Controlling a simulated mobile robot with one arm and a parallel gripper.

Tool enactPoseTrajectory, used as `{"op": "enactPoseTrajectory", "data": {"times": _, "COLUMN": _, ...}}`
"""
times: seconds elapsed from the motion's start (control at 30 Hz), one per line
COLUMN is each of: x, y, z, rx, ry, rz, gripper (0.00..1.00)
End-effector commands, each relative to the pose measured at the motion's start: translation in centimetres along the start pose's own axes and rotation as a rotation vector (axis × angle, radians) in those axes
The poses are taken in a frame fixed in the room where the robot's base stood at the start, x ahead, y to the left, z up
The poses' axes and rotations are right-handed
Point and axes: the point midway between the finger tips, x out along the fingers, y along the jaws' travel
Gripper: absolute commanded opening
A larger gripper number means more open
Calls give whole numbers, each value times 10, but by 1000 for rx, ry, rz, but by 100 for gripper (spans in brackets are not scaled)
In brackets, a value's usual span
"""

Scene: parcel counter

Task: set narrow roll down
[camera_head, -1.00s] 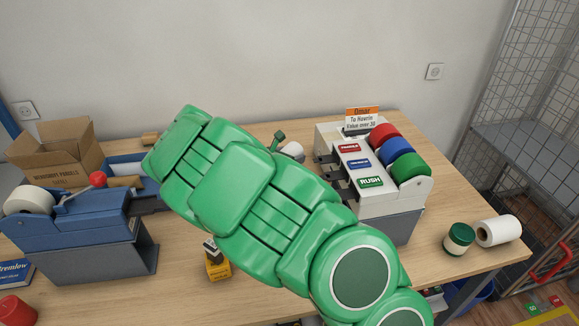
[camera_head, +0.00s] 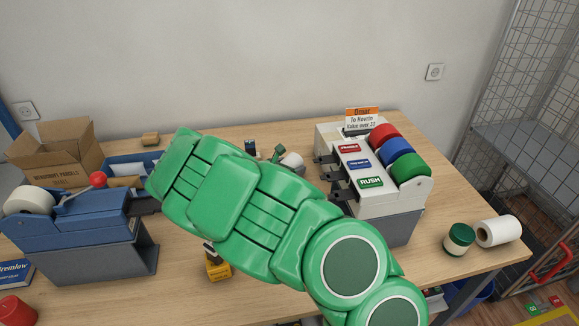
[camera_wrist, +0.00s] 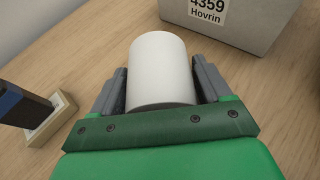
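A plain white roll (camera_wrist: 161,72) stands between the two grey fingers of my gripper (camera_wrist: 162,88) in the wrist view. Both fingers lie close along its sides, with no clear gap, so the gripper looks shut on it. Wooden tabletop shows around the roll. I cannot tell whether its lower end touches the wood.
In the wrist view a grey box (camera_wrist: 225,22) labelled "4359 Hovrin" stands just beyond the roll, and a dark tool on a pale wooden block (camera_wrist: 52,120) is at left. The head view shows a blue dispenser (camera_head: 75,222), a label machine (camera_head: 385,200) and another white roll (camera_head: 499,231).

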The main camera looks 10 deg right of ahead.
Motion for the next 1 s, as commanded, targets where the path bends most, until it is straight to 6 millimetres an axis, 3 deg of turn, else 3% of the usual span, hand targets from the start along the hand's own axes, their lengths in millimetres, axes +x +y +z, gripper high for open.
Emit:
{"op": "enactPoseTrajectory", "data": {"times": 0.03, "x": 0, "y": 0, "z": 0, "rx": 0, "ry": 0, "rz": 0, "gripper": 86}}
{"op": "enactPoseTrajectory", "data": {"times": 0.1, "x": 0, "y": 0, "z": 0, "rx": 0, "ry": 0, "rz": 0, "gripper": 96}}
{"op": "enactPoseTrajectory", "data": {"times": 0.5, "x": -2, "y": 0, "z": 3, "rx": 2, "ry": -1, "rz": 0, "gripper": 96}}
{"op": "enactPoseTrajectory", "data": {"times": 1.0, "x": -49, "y": 1, "z": 3, "rx": 2, "ry": 0, "rz": 2, "gripper": 96}}
